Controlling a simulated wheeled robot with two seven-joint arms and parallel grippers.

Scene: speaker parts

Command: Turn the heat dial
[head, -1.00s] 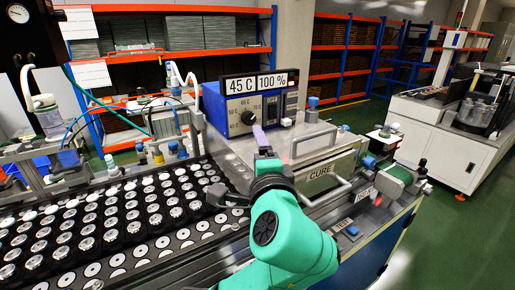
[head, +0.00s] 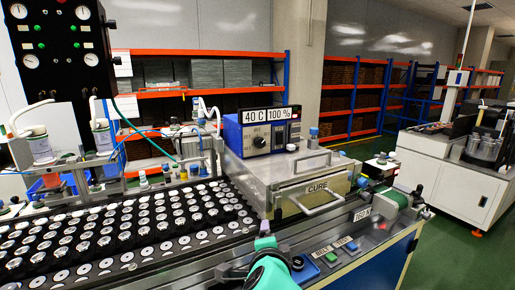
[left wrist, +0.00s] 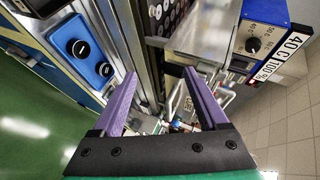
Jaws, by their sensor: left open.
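The heat dial (head: 259,142) is a dark round knob on the pale front of a blue control box (head: 232,134). The display (head: 265,114) above it reads 40 C and 100 %. In the left wrist view the dial (left wrist: 253,45) shows at the upper right, on a white scale plate, clear of the fingers. My left gripper (head: 265,240) is low in the head view, in front of and below the box, apart from the dial. In the left wrist view its two purple fingers (left wrist: 160,100) are spread with nothing held between them. My right gripper is not in view.
The box stands on a metal CURE chamber (head: 290,175) with a bar handle (head: 318,204). A conveyor of speaker parts (head: 120,235) runs at the left. Open air lies between gripper and box.

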